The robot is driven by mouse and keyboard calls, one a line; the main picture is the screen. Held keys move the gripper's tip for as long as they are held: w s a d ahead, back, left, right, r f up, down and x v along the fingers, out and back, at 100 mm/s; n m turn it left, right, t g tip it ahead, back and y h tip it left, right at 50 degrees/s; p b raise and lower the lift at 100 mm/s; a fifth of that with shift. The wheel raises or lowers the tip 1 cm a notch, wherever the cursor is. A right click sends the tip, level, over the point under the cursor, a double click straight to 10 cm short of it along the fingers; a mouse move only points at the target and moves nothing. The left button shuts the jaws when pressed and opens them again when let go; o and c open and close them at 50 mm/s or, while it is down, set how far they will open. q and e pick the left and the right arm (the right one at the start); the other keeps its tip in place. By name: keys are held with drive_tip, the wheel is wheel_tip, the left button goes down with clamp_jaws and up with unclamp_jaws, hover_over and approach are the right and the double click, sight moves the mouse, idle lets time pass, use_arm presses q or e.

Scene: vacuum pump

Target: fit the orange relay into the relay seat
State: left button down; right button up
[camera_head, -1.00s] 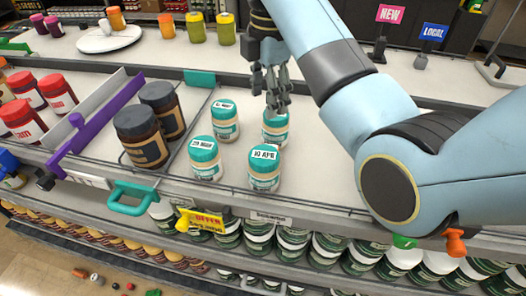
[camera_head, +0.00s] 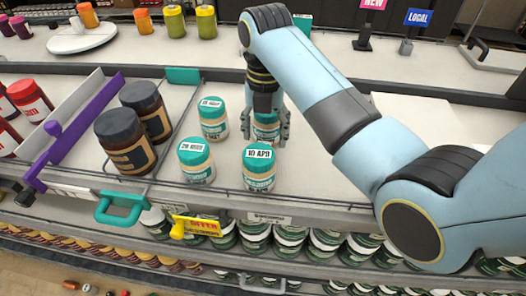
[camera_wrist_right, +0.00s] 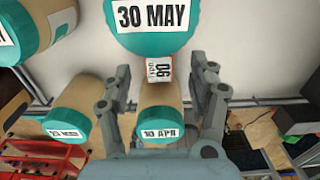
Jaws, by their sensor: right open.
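No orange relay or relay seat shows; the views show a shop shelf with jars. My right gripper (camera_head: 266,126) is open and points down at the back right teal-lidded jar (camera_head: 266,133), one finger on each side. Whether the fingers touch it I cannot tell. In the right wrist view this jar's lid (camera_wrist_right: 150,18) reads 30 MAY, beyond the open fingers (camera_wrist_right: 162,85). The front right jar (camera_head: 259,170) reads 10 APR. The front left jar (camera_head: 197,163) and back left jar (camera_head: 213,120) stand beside them. My left gripper is out of view.
Dark jars (camera_head: 127,143) and a purple-edged divider (camera_head: 75,130) stand left of the teal-lidded jars. A teal handle (camera_head: 120,218) and yellow offer tag (camera_head: 196,226) are on the front edge. The shelf to the right (camera_head: 320,165) is bare.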

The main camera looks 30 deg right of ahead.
drive_tip(key=shift+a+f, duration=0.15)
drive_tip(key=shift+f, duration=1.6)
drive_tip(key=shift+c, duration=0.3)
drive_tip(key=c, duration=1.1)
clamp_jaws()
drive_tip(key=shift+r, duration=0.1)
